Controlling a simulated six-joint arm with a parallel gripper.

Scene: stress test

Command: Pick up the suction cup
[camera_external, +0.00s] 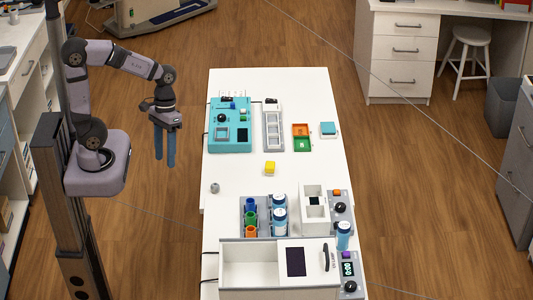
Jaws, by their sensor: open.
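A small grey rounded piece (215,188), which looks like the suction cup, sits on the white table (230,174) near its left edge. It is too small to make out its shape well. My gripper (165,162) has two long blue fingers pointing down, open with a narrow gap and nothing visible between them. It hangs left of the table, beyond its edge, up and left of the grey piece and apart from it.
A yellow cube (270,168) lies mid-table. Blue-capped jars (279,218) and a white open box (250,266) fill the near end. The table is clear around the grey piece.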

